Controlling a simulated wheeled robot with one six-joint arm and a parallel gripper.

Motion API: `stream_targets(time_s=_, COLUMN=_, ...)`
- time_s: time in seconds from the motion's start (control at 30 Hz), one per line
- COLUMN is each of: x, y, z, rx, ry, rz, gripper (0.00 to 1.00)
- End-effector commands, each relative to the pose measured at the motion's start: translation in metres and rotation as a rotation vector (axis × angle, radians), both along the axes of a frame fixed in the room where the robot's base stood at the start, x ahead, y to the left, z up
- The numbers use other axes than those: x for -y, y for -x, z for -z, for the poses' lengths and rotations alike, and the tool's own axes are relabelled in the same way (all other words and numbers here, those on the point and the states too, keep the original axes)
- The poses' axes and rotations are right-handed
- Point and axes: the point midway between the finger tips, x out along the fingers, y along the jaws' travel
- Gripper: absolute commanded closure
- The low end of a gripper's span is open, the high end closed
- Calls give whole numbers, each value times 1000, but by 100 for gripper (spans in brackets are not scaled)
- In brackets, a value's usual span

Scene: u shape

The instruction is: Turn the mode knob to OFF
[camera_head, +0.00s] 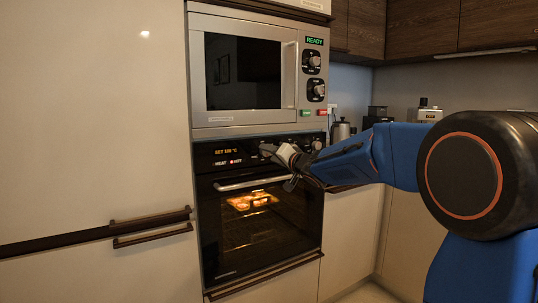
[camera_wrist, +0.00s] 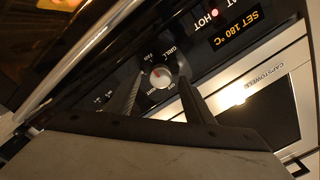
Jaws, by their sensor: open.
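The mode knob (camera_wrist: 160,77) is a small round pale dial on the black oven panel (camera_wrist: 205,62), seen rotated in the wrist view. Labels around it include GRILL and FAN; a small reddish mark shows on its face. Which label it points to is too small to tell for sure. My gripper (camera_wrist: 161,80) is open, one dark finger on each side of the knob. Whether the fingers touch it cannot be told. In the head view my gripper (camera_head: 287,160) is at the oven panel and hides the knob there.
The oven display (camera_head: 226,152) reads SET 180 °C, with HEAT and HOT lights below. Another knob (camera_head: 316,145) sits right of my gripper. The oven door handle (camera_head: 250,182) runs just below. Lit food (camera_head: 250,200) shows inside. A microwave (camera_head: 245,75) is above.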

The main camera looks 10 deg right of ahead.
Motion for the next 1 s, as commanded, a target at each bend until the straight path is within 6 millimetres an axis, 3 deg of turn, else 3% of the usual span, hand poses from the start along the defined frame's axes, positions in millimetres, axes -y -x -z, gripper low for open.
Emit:
stream_targets(time_s=0.2, x=-5, y=-14, z=0, rx=1, ry=1, rz=-1, gripper=52)
stream_targets(time_s=0.5, x=-6, y=-15, z=0, rx=0, ry=1, rz=0, gripper=52)
stream_targets(time_s=0.7, x=-6, y=-15, z=0, rx=0, ry=1, rz=0, gripper=93)
stream_targets(time_s=1.0, x=-5, y=-15, z=0, rx=8, ry=26, rz=-1, gripper=93)
